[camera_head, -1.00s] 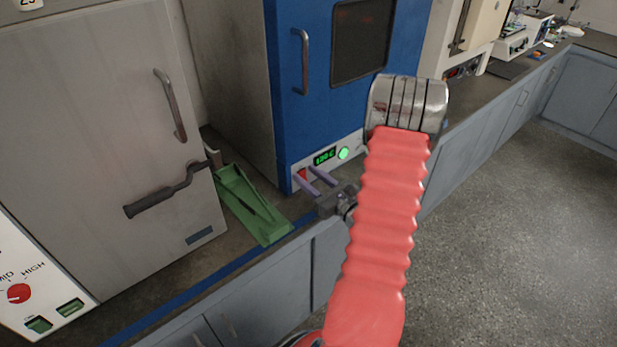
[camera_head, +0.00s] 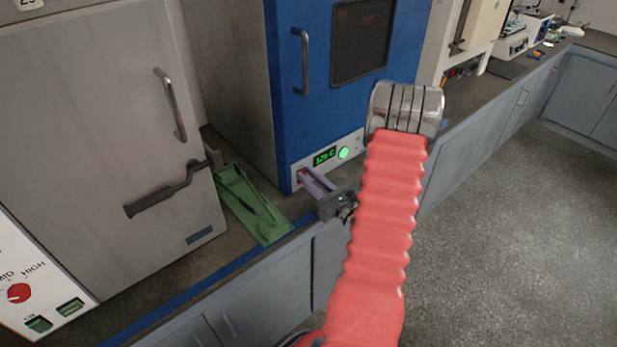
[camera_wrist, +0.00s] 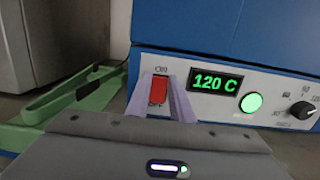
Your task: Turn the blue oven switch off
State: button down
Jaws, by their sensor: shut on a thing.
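The blue oven (camera_head: 345,90) stands on the bench, with a pale control panel along its bottom. Its red rocker switch (camera_wrist: 158,90) has ON above it and OFF below it in the wrist view. I cannot tell which way the rocker is tipped. The display (camera_wrist: 215,83) reads 120 C and the round green lamp (camera_wrist: 251,103) is lit. My gripper (camera_head: 304,174) is at the panel's left end, with its purple fingers shut on the red switch, one on each side. The fingers and wrist housing partly hide the panel around the switch.
A green tray-like object (camera_head: 250,203) lies on the bench left of my gripper. A grey oven (camera_head: 100,130) with a lever handle (camera_head: 170,192) stands further left. A black knob (camera_wrist: 303,110) is right of the lamp. The floor at right is clear.

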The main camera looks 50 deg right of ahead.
jog(key=shift+s+f+t, duration=0.15)
jog(key=shift+f+t, duration=0.3)
jog(key=shift+t, duration=0.75)
jog(key=c, duration=1.6)
grip_release()
jog(key=shift+o, duration=0.2)
jog(key=shift+s, duration=0.15)
jog(key=v, duration=1.3)
jog(key=shift+s+a+f, duration=0.15)
jog(key=shift+s+f, duration=0.05)
jog(key=shift+f, duration=0.05)
jog(key=shift+f, duration=0.1)
